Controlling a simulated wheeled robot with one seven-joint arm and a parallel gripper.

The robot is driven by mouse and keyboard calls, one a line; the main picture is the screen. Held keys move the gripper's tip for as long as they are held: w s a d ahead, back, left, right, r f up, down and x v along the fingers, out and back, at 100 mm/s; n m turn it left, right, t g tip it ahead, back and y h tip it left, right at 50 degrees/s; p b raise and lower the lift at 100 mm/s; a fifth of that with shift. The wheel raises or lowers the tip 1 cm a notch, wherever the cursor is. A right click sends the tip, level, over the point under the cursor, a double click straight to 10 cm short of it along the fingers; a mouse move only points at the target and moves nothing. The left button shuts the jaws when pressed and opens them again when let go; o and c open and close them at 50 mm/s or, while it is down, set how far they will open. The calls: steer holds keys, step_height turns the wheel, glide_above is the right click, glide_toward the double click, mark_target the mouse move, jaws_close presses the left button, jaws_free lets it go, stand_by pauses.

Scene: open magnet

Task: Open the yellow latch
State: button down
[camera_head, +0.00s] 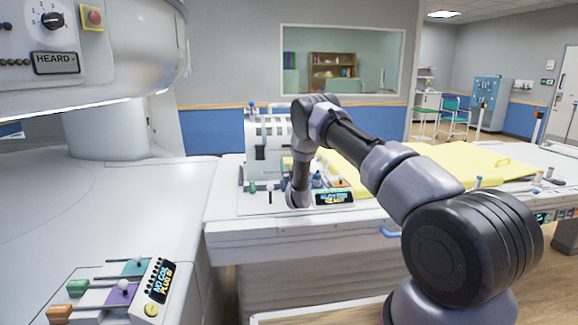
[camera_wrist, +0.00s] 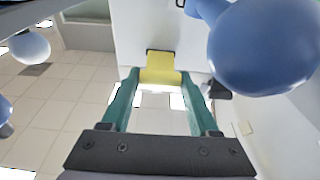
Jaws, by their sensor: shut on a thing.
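The yellow latch (camera_wrist: 160,66) shows in the wrist view as a small yellow block in a dark mount on a white panel. My gripper (camera_wrist: 160,80) has its two teal fingers on either side of the latch, and they are shut on it. The lower part of the latch lies between the fingertips. In the head view my arm reaches down at the end of the white bed unit. My wrist hides the fingers and the latch there.
A large blue ball knob (camera_wrist: 262,45) is close on the right in the wrist view. A white ball knob (camera_wrist: 30,47) is at the left. In the head view a yellow board (camera_head: 430,163) lies on the bed, and a lever panel (camera_head: 110,290) is at the lower left.

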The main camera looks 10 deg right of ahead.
steer(key=shift+c, duration=1.6)
jaws_free()
steer(key=shift+f, duration=0.1)
step_height(320, 180, up, 10)
steer(key=shift+r, duration=0.1)
